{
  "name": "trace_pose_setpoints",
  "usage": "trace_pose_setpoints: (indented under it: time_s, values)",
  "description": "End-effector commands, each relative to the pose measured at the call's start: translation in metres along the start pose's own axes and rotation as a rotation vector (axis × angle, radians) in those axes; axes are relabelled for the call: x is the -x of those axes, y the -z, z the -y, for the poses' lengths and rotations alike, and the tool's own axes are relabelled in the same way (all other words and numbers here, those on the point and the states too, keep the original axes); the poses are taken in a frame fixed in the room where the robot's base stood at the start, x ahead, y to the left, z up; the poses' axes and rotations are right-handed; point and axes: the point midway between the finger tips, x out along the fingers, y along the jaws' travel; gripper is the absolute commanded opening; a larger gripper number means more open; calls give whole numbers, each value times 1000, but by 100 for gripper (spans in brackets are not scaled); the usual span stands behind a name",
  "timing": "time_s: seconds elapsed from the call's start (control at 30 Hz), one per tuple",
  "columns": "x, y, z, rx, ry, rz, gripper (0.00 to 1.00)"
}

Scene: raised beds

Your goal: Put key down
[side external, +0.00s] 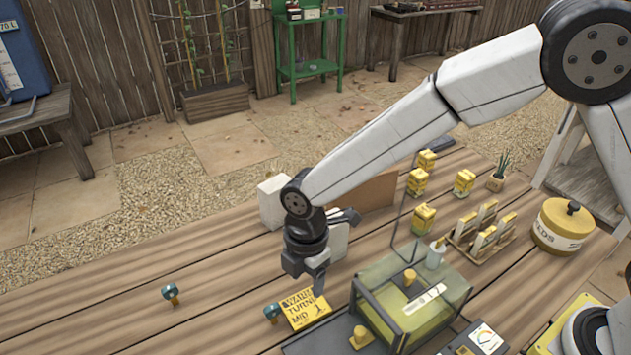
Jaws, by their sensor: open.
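My gripper (334,250) is open above the wooden table, its fingers spread, with nothing seen between them. No thing is clearly recognisable as a key. Two small blue-headed pieces with short yellowish stems are on the table: one (170,293) at the far left, the other (272,313) beside a yellow printed card (304,309). I cannot tell whether either is the key. The card lies just below my gripper in the picture, partly behind the lower fingertip.
A clear-sided box with a green interior (432,275) stands right of my gripper. Several small yellow boxes (418,182), a wooden rack (477,236) and a yellow lidded tin (563,226) stand farther right. A white block (271,203) is behind my gripper. The left tabletop is mostly free.

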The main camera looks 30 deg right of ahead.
Motion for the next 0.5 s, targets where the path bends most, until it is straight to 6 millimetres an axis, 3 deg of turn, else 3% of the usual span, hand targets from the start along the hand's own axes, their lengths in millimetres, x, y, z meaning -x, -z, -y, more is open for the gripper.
trace_pose_setpoints:
  time_s: [0.5]
  values:
    - [34,17,-51,-222,-91,-329,63]
